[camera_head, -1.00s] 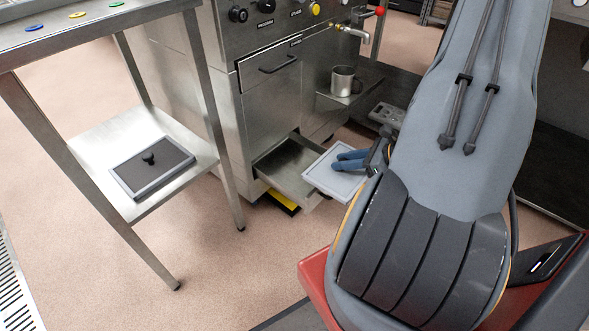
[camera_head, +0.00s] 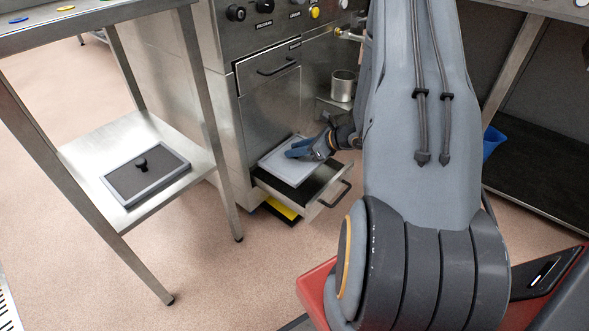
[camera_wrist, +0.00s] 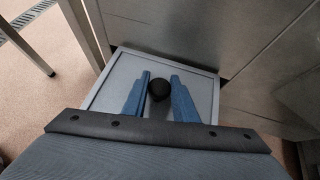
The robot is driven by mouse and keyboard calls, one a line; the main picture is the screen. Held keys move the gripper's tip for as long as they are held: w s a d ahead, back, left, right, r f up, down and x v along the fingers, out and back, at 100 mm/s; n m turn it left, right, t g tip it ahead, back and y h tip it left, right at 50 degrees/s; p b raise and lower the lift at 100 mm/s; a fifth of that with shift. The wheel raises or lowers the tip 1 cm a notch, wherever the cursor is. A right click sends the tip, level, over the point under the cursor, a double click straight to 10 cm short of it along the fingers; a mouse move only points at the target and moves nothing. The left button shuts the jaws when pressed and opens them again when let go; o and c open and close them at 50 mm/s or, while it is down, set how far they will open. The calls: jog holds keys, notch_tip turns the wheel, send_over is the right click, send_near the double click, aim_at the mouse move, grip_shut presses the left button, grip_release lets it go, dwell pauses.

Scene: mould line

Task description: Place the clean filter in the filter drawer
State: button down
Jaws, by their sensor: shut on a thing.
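The clean filter (camera_head: 287,167) is a pale flat panel with a light frame, held level above the back part of the open filter drawer (camera_head: 325,198). The drawer is low in the steel machine, with a dark inside and a front handle. My gripper (camera_head: 302,150) is shut on the filter's knob; its blue fingers lie over the panel. In the wrist view the fingers (camera_wrist: 159,95) stand either side of the round black knob (camera_wrist: 159,89) on the filter (camera_wrist: 112,80). I cannot tell whether the filter touches the drawer.
A dark grey filter (camera_head: 146,174) with a black knob lies on the steel table's lower shelf (camera_head: 80,155). A metal mug (camera_head: 343,86) stands right of the drawer. A yellow and black item (camera_head: 283,209) is on the floor below it.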

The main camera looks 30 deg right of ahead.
aim_at(299, 158)
notch_tip(299, 158, down, 4)
jog(key=shift+f+b, duration=0.15)
jog(key=shift+b, duration=0.4)
jog(key=shift+w+a+f+b, duration=0.15)
jog(key=shift+f+b, duration=0.6)
jog(key=shift+f, duration=1.2)
jog(key=shift+f, duration=0.15)
jog(key=c, duration=1.4)
grip_release()
jog(key=shift+c, duration=0.2)
